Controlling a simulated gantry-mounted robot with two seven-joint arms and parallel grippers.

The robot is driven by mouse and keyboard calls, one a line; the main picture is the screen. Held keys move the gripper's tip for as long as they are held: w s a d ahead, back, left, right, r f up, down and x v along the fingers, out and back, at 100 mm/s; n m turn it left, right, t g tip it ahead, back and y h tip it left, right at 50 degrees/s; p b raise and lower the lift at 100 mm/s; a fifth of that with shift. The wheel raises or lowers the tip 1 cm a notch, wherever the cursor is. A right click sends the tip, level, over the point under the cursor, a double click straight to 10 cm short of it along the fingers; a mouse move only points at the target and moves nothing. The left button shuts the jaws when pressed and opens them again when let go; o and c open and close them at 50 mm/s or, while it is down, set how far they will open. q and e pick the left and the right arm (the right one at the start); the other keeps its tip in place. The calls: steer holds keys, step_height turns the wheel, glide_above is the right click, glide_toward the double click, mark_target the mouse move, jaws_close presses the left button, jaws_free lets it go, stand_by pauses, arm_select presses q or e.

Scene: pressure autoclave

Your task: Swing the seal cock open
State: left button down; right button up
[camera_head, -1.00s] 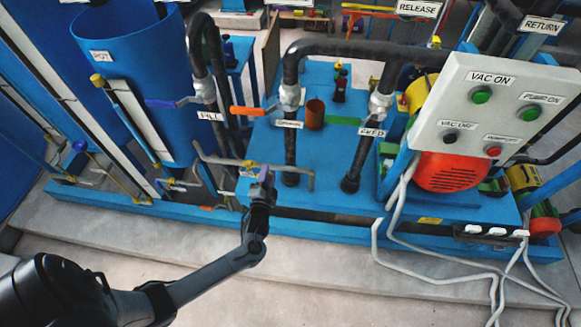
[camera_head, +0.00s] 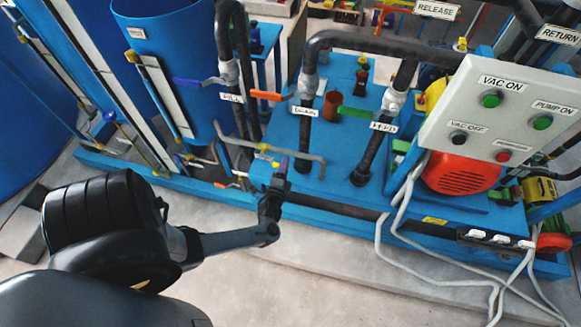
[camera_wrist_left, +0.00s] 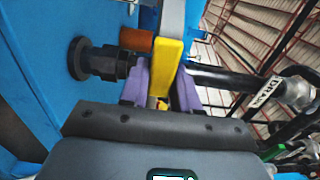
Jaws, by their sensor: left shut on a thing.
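A small cock with a yellow lever (camera_wrist_left: 172,62) shows close up in the left wrist view. No label on it can be read, but it is the one my gripper holds. In the head view it sits on the thin grey pipe (camera_head: 305,157) at the front edge of the blue base. My left gripper (camera_head: 281,166) is there with its purple fingers. In the left wrist view the gripper (camera_wrist_left: 162,84) has one purple finger on each side of the lever and is shut on it. Its fingers partly hide the lever's lower end. My right gripper is out of view.
Blue, orange (camera_head: 267,96) and green (camera_head: 352,112) valve levers stand behind, on dark pipes. A grey button panel (camera_head: 500,115) and a red motor (camera_head: 460,172) are at the right. White cables (camera_head: 385,250) lie on the floor in front. The front floor is otherwise clear.

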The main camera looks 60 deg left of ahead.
arm_select(q)
steer(key=shift+s+f, duration=0.1)
steer(key=shift+f, duration=0.1)
steer(key=c, duration=0.9)
jaws_free()
steer(key=shift+r, duration=0.1)
steer(key=shift+p+v, duration=0.65)
steer(key=shift+v, duration=4.7)
